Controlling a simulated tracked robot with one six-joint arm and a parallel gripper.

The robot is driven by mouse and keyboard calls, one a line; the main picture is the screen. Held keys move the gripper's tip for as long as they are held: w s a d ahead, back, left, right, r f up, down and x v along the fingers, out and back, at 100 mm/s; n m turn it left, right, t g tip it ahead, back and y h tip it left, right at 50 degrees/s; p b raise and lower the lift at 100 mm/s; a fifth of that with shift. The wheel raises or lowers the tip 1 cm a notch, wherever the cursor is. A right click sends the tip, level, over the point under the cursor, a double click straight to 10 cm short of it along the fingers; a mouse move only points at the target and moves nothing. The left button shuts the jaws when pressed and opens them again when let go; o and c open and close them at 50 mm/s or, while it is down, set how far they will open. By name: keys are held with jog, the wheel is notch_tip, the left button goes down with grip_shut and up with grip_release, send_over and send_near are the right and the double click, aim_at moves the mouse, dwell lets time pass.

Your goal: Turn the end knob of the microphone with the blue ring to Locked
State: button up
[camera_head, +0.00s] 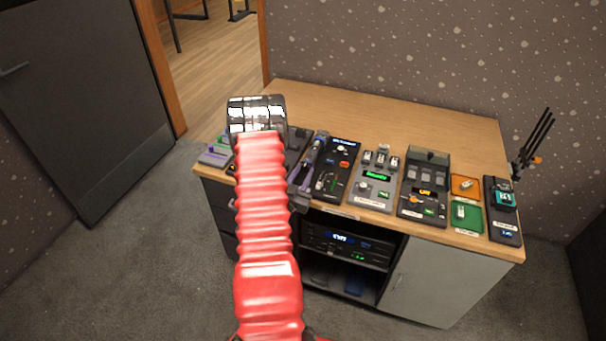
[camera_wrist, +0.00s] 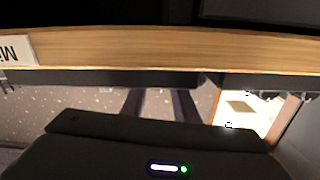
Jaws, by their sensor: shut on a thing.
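I cannot make out a clear blue ring at this size.
The wooden desk (camera_head: 385,120) has free room at the back. To the right stand a black panel (camera_head: 342,166), fader boxes (camera_head: 375,185), orange and green trays (camera_head: 467,217) and a radio unit (camera_head: 505,203). The desk's front edge (camera_wrist: 170,50) fills the wrist view's upper part.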

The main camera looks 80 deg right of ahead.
jog(key=shift+m, duration=0.8)
jog(key=o, duration=1.1)
jog(key=a, duration=0.4)
jog(key=w+a, duration=0.1)
jog(key=a, duration=0.8)
jog(key=shift+w+a+f, duration=0.1)
jog(key=shift+w+a, duration=0.05)
jog(key=shift+a, duration=0.25)
